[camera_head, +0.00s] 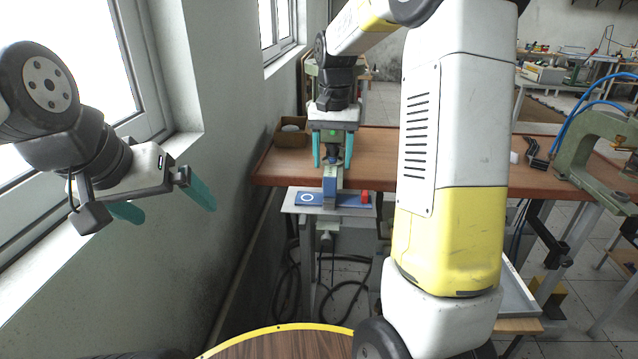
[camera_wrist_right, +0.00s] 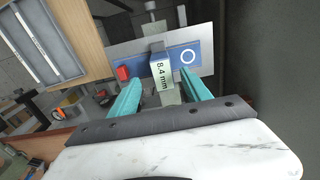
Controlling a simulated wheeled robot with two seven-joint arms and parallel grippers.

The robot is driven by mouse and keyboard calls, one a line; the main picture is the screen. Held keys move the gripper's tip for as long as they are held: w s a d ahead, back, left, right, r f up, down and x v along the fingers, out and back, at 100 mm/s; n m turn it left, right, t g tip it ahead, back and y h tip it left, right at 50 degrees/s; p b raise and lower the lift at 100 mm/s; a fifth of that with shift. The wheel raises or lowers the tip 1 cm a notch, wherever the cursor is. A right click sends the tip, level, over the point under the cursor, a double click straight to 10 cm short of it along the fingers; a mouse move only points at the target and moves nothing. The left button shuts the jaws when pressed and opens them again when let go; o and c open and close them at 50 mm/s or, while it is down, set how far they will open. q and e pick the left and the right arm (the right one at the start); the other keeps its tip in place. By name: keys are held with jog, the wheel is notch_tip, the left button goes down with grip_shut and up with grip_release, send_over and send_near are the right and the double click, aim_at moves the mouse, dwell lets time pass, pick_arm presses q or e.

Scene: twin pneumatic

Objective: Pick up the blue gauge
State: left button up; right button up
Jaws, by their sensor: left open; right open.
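The blue gauge (camera_head: 332,178) stands upright on a small metal stand at the front of the wooden bench. In the right wrist view it is a block (camera_wrist_right: 161,72) with a pale face marked "8.4 mm". My right gripper (camera_head: 333,163) is open above the gauge, pointing down. In the right wrist view its teal fingertips (camera_wrist_right: 161,86) lie on either side of the gauge with gaps; I cannot tell how far down they reach. My left gripper (camera_head: 170,210) is open and empty at the far left, near the window wall.
The stand has a blue plate (camera_head: 307,198) with a white ring and a red block (camera_head: 365,197) beside the gauge. A cardboard box (camera_head: 291,132) sits on the bench (camera_head: 385,145). A green press (camera_head: 597,150) stands right. My right arm blocks the middle.

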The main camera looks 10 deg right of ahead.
aim_at(330, 184)
jog(key=shift+w+f, duration=0.25)
jog(key=shift+f, duration=0.35)
notch_tip(330, 184, down, 7)
jog(key=shift+a+f, duration=0.1)
jog(key=shift+a, duration=0.05)
jog(key=shift+c, duration=0.5)
grip_shut()
